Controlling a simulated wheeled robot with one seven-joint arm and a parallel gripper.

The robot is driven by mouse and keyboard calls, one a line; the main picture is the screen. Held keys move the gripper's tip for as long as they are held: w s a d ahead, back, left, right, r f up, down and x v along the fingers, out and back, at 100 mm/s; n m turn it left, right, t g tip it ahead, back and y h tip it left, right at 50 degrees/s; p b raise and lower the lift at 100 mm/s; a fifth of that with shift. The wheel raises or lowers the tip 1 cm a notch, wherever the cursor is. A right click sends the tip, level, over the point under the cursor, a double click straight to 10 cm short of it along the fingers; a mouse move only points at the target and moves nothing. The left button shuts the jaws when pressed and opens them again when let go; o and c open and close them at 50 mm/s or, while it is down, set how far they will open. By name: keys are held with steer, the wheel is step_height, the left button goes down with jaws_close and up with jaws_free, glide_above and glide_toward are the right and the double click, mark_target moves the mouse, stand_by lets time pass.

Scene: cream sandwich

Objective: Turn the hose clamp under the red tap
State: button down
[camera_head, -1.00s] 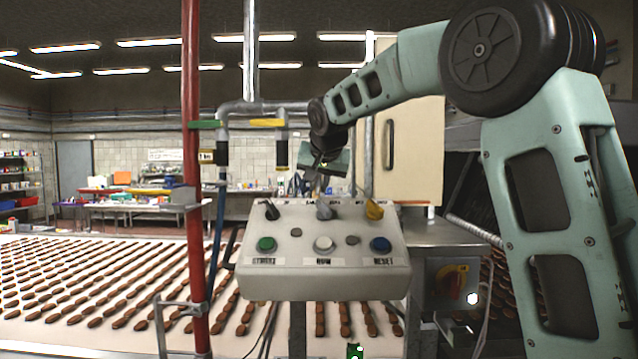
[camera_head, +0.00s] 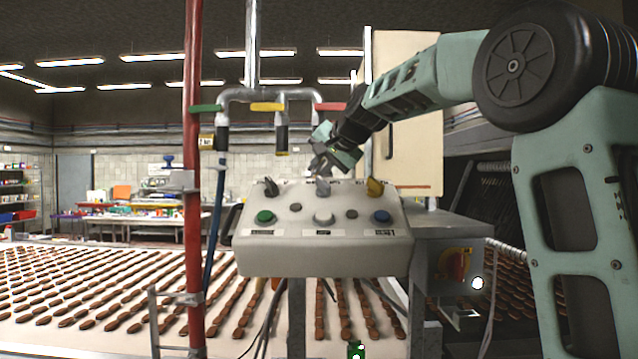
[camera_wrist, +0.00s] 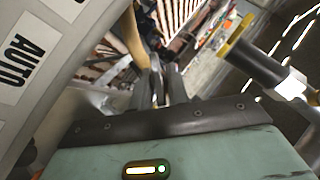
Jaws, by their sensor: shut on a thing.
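The red tap (camera_head: 330,106) is the rightmost of three on the overhead pipe. My wrist covers much of what hangs under it, so I cannot make out its hose clamp. My gripper (camera_head: 320,168) is below this tap, just above the console's middle switch in the picture. In the wrist view my gripper's grey fingers (camera_wrist: 162,82) are close together. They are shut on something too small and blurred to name. A black sleeve (camera_wrist: 250,65) with a yellow ring lies to their right, apart from them.
The console (camera_head: 322,255) with switches and buttons stands close below. An AUTO label (camera_wrist: 22,65) is near on the left in the wrist view. The yellow tap (camera_head: 265,107) and green tap (camera_head: 207,107) hang to the left. A red post (camera_head: 193,230) stands beside them.

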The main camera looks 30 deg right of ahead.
steer(key=shift+t+y+b, duration=0.3)
steer(key=shift+b, duration=0.35)
steer(key=c, duration=1.6)
jaws_free()
steer(key=shift+o, duration=0.2)
steer(key=b+v, duration=0.4)
steer(key=v, duration=1.3)
steer(key=shift+s, duration=0.2)
steer(key=shift+d+r, duration=0.1)
steer(key=shift+r, duration=0.05)
